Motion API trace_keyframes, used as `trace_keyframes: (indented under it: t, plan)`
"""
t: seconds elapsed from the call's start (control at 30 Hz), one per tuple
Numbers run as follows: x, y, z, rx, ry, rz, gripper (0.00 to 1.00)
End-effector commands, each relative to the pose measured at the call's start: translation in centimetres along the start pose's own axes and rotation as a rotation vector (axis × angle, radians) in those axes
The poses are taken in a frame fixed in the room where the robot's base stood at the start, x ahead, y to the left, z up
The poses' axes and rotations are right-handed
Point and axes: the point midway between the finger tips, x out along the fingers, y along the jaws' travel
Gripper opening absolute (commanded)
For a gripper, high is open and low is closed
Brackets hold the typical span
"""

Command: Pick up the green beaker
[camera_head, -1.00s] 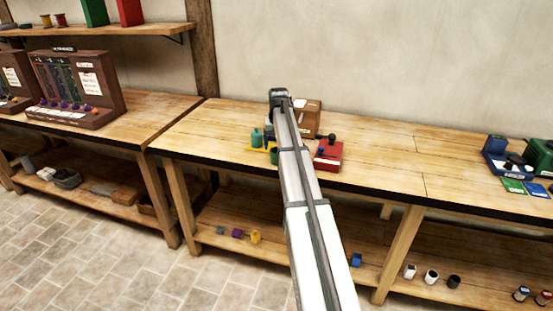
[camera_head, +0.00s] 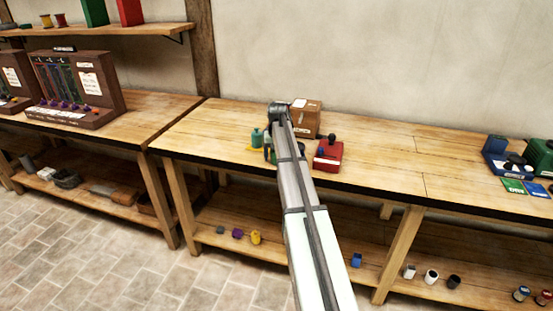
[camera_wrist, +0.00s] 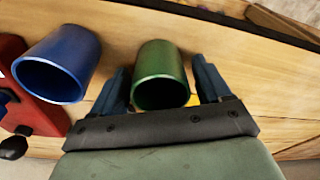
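The green beaker (camera_wrist: 160,66) stands in the middle of the wrist view, its dark open mouth towards the camera. My gripper (camera_wrist: 163,88) is open, with one dark blue finger on each side of the beaker. The fingers look close to its sides; I cannot tell whether they touch it. In the head view my gripper (camera_head: 270,153) is low over the workbench, and the arm and fingers mostly hide the green beaker.
A blue beaker (camera_wrist: 58,62) stands close left of my gripper in the wrist view, beside a red box (camera_wrist: 28,100).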

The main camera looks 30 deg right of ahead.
Motion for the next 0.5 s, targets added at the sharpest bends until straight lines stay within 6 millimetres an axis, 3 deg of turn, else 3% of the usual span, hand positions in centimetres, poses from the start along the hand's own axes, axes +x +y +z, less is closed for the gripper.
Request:
trace_keyframes:
  t: [0.07, 0.5]
  plan:
    - [-0.01, 0.00, 0.00, 0.000, 0.000, 0.000, 0.69]
    - [-0.03, 0.00, 0.02, 0.000, 0.000, 0.000, 0.27]
